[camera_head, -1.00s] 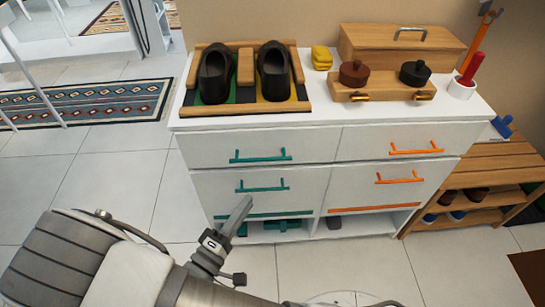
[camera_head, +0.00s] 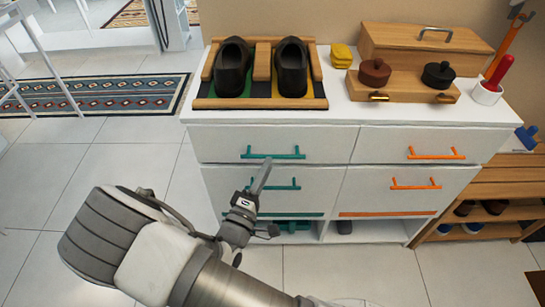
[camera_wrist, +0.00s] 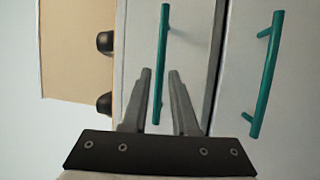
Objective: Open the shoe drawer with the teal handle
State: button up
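A white cabinet (camera_head: 345,113) has an upper left drawer (camera_head: 225,143) with a teal bar handle (camera_head: 285,155). A second drawer below it also has a teal handle (camera_head: 288,187). Both drawers look shut. My gripper (camera_head: 266,161) points at the upper teal handle and covers part of the lower one. In the wrist view, the fingers (camera_wrist: 159,71) are spread on either side of the upper teal handle (camera_wrist: 163,50). The lower handle (camera_wrist: 266,75) lies outside them to the right. I cannot tell whether the fingers touch the handle.
Black shoes (camera_head: 232,67) stand on a wooden board on the cabinet top. A wooden box (camera_head: 420,45) with dark knobs and a white cup (camera_head: 487,93) are to the right. Orange handles (camera_head: 436,154) mark the right drawers. A wooden rack (camera_head: 500,190) stands right; floor is clear at left.

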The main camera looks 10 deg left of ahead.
aim_at(272, 156)
jog(key=shift+x, duration=2.3)
jog(key=shift+c, duration=0.2)
grip_shut()
jog(key=shift+s, duration=0.1)
